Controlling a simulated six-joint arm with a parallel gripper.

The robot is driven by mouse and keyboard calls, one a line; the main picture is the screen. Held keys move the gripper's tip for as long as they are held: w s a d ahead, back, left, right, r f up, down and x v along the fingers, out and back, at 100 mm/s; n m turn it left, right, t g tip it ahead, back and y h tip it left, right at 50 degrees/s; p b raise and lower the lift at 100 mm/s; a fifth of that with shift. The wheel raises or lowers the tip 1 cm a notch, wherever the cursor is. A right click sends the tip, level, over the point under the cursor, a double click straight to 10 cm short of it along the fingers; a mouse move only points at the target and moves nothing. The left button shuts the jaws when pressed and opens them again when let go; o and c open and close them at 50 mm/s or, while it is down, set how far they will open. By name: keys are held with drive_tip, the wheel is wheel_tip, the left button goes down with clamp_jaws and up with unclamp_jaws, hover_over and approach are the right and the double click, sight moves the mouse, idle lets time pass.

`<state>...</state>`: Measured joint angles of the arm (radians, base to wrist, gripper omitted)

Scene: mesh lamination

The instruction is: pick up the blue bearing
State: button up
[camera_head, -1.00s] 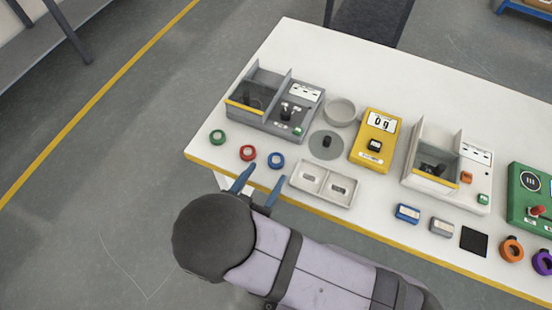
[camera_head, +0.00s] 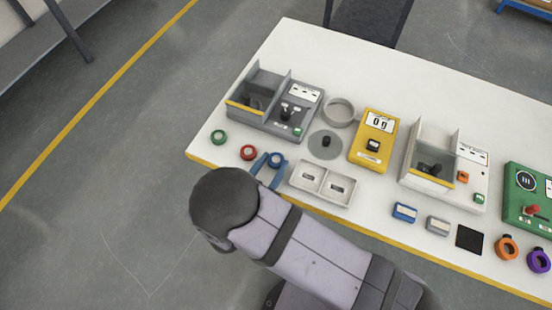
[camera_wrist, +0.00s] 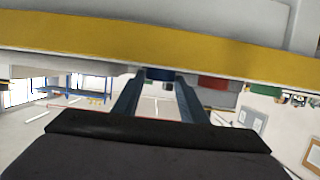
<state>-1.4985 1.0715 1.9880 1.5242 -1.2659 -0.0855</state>
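The blue bearing (camera_head: 277,160) is a small ring on the white table, near its front edge and right of the red bearing (camera_head: 248,153). My gripper (camera_head: 273,165) is at the front edge of the table, its two blue fingers apart with the blue bearing at their tips. In the wrist view a dark blue piece, which looks like the blue bearing (camera_wrist: 160,73), sits between the fingertips of my gripper (camera_wrist: 160,78). A gap seems to remain beside it; contact cannot be made out.
A green bearing (camera_head: 218,137) lies further left. A pale two-compartment tray (camera_head: 323,183) stands close on the right. A grey machine (camera_head: 275,105) and a grey disc (camera_head: 326,145) are behind. The table's yellow front edge (camera_wrist: 160,37) crosses the wrist view.

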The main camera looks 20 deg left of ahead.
drive_tip(key=c, duration=0.5)
drive_tip(key=shift+r, duration=0.15)
